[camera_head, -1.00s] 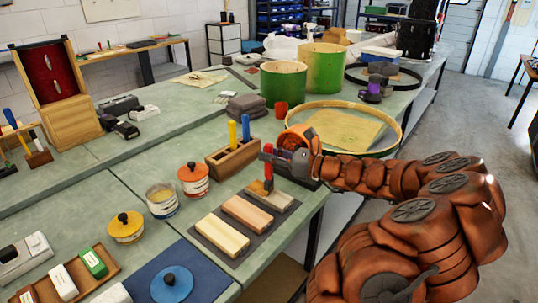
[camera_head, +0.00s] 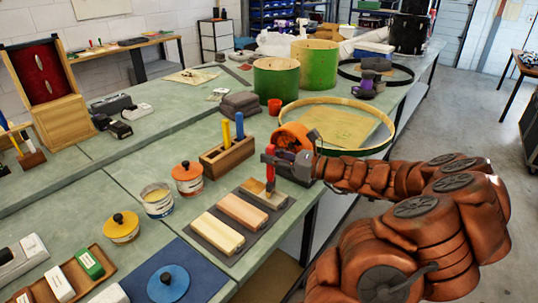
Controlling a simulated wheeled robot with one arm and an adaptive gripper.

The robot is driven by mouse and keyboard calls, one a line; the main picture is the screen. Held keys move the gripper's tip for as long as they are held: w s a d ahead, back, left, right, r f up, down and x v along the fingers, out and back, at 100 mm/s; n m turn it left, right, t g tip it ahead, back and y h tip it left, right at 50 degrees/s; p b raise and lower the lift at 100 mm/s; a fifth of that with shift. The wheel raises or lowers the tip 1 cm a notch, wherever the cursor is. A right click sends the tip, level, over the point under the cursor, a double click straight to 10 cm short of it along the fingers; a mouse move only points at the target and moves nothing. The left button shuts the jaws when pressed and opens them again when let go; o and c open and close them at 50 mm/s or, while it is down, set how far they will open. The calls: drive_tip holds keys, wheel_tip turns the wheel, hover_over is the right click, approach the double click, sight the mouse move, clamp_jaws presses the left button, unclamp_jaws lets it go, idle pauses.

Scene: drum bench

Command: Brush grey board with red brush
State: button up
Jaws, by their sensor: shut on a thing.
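My gripper (camera_head: 273,159) is shut on the upright red brush (camera_head: 269,167), with its bristle end pointing down. The bristles are at the far board (camera_head: 257,190) of three; whether they touch it I cannot tell. That board looks tan-grey and is partly hidden by the brush. A pinkish-tan board (camera_head: 243,210) lies in the middle and a pale yellow board (camera_head: 217,233) lies nearest. All three lie side by side on a dark mat (camera_head: 238,253) near the bench's right edge.
A wooden holder (camera_head: 228,161) with a blue and a yellow brush stands left of my gripper. An orange-lidded can (camera_head: 188,178), an open can (camera_head: 158,200) and a yellow-lidded can (camera_head: 122,227) stand left of the boards. A drum hoop (camera_head: 338,128) lies behind my gripper.

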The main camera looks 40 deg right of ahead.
drive_tip(key=shift+s, duration=0.25)
idle(0.4)
drive_tip(key=shift+a+p+v, duration=0.25)
drive_tip(key=shift+p+v, duration=0.25)
drive_tip(key=shift+v, duration=0.8)
drive_tip(key=shift+s, duration=0.2)
drive_tip(key=shift+w, duration=0.2)
drive_tip(key=shift+d+p+x, duration=0.25)
drive_tip(key=shift+p+x, duration=0.35)
drive_tip(key=shift+x, duration=0.7)
drive_tip(key=shift+w, duration=0.35)
drive_tip(key=shift+d+p+x, duration=0.25)
drive_tip(key=shift+p+x, duration=0.25)
drive_tip(key=shift+x, duration=0.75)
drive_tip(key=shift+w, duration=0.35)
